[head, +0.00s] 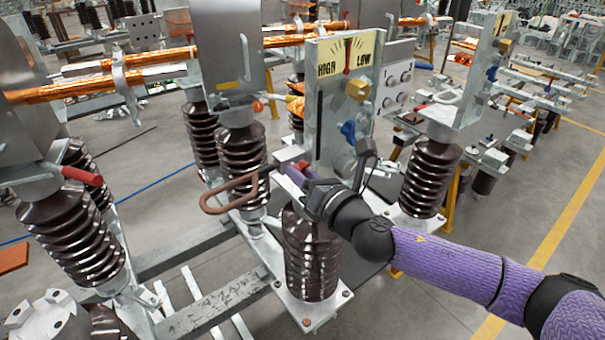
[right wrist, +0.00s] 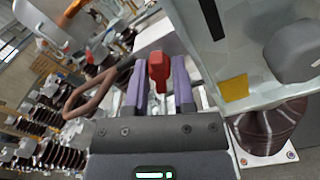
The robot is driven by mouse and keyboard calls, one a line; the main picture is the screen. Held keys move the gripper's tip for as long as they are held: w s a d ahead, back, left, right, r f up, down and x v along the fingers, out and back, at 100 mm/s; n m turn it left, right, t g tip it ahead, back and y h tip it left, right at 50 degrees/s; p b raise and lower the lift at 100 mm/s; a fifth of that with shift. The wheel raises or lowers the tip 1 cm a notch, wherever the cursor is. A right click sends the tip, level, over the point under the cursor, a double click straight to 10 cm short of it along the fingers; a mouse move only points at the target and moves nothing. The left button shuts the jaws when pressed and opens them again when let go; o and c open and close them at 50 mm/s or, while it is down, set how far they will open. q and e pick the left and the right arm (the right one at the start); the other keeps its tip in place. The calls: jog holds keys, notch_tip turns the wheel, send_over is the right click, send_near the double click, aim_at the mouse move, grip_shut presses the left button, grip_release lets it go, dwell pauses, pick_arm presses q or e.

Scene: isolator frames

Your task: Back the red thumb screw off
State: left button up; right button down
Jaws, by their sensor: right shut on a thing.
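The red thumb screw (right wrist: 159,70) shows in the right wrist view between the two purple fingers of my right gripper (right wrist: 161,85). The fingers are shut on it, one on each side. In the head view my right gripper (head: 295,172) reaches in from the right to the lower left edge of the grey panel (head: 335,125) with the HIGH/LOW dial. There the screw is mostly hidden by the fingers. My left gripper is not in view.
A brown loop handle (head: 235,192) sticks out just left of my right gripper. A blue knob (head: 348,132) and a yellow block (head: 358,90) are on the panel. Brown ribbed insulators (head: 312,255) stand below and around. A red-tipped lever (head: 82,175) is at far left.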

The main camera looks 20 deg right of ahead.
jog(key=c, duration=0.8)
grip_release()
jog(key=b+v, duration=0.4)
jog(key=v, duration=0.5)
jog(key=shift+s+d+r, duration=0.1)
jog(key=shift+s+d, duration=0.05)
jog(key=shift+s, duration=0.2)
